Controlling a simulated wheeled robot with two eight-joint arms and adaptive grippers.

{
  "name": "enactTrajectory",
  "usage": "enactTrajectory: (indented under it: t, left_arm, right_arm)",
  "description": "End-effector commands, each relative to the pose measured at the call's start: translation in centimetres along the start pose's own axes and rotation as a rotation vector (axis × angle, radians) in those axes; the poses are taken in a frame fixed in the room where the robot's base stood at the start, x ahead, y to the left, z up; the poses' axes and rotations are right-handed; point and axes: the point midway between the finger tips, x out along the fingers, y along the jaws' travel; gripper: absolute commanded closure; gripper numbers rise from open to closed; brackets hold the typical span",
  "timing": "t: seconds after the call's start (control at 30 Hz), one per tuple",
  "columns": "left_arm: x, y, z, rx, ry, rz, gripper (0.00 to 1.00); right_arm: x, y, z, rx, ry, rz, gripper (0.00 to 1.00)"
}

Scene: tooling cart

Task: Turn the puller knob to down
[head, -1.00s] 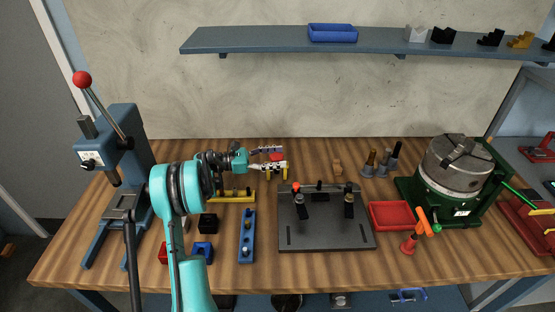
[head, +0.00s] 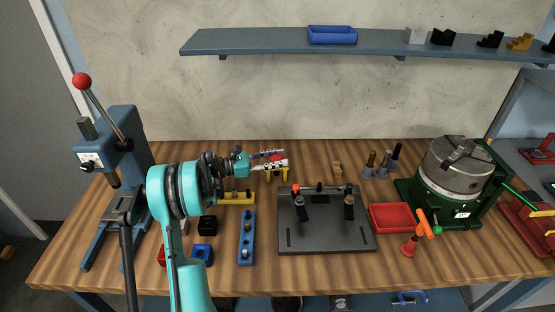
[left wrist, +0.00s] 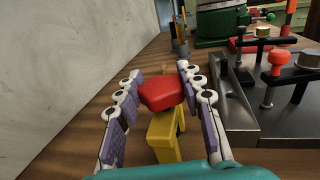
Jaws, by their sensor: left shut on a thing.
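The puller has a red knob (left wrist: 161,93) on a yellow body (left wrist: 164,134), seen in the left wrist view. The yellow body (head: 285,174) also shows in the head view, below my fingers near the back of the bench. My left gripper (head: 273,158) is shut on the red knob. In the left wrist view its fingers (left wrist: 160,97) are on either side of the knob. In the head view the fingers hide most of the knob. My right gripper is not in view.
A black fixture plate with clamps (head: 326,238) stands to the right of the puller. A yellow block (head: 238,198) and a blue pin strip (head: 247,237) are nearer. A blue press (head: 130,150) stands left, a green chuck stand (head: 470,215) right. The wall is close behind.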

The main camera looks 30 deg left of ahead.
Motion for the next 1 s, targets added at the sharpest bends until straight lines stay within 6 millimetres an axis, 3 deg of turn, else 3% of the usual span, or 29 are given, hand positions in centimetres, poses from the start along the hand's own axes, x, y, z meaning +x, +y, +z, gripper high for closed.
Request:
enactTrajectory:
  t: [1.0]
  left_arm:
    - [0.2,0.0,-0.1,0.000,0.001,0.913,0.91]
  right_arm:
    - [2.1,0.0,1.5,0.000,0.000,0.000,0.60]
